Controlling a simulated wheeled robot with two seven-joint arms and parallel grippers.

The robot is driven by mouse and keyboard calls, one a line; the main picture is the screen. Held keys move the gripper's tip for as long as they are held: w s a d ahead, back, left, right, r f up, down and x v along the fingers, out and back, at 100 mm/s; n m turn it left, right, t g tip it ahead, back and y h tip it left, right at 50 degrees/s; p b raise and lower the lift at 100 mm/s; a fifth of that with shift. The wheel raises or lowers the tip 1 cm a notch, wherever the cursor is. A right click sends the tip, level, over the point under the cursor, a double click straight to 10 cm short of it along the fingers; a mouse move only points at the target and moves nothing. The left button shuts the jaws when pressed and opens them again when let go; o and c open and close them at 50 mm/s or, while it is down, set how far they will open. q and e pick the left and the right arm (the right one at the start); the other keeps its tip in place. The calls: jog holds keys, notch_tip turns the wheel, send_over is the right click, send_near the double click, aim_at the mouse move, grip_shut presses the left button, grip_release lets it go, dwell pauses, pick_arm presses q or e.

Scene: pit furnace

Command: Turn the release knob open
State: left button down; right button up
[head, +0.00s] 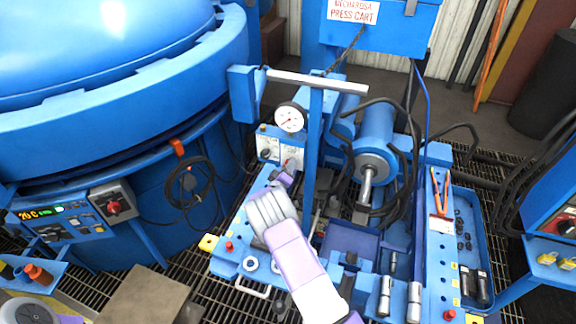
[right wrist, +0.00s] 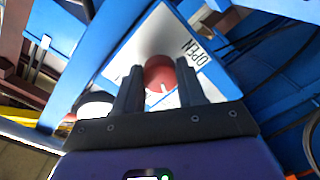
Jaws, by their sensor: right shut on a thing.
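The red release knob (right wrist: 158,74) sits on a white plate (right wrist: 203,50) marked "OPEN" in the right wrist view. A white pointer mark shows on its face. My right gripper (right wrist: 161,82) is shut on the knob, one dark finger on each side. My left gripper is not in view.
A blue post (head: 313,150) with a grey crossbar (head: 317,82) stands right beside the knob plate. A blue cylinder (head: 375,145) with hoses lies farther right. A large blue furnace (head: 110,125) fills the left. A tool tray (head: 484,283) is at right.

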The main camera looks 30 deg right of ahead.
jog(key=shift+n+p, duration=0.45)
jog(key=shift+n, duration=3.35)
jog(key=o, duration=1.1)
jog(key=shift+c, duration=0.2)
jog(key=p+v, duration=0.2)
jog(key=v, duration=0.5)
jog(key=shift+a, duration=0.2)
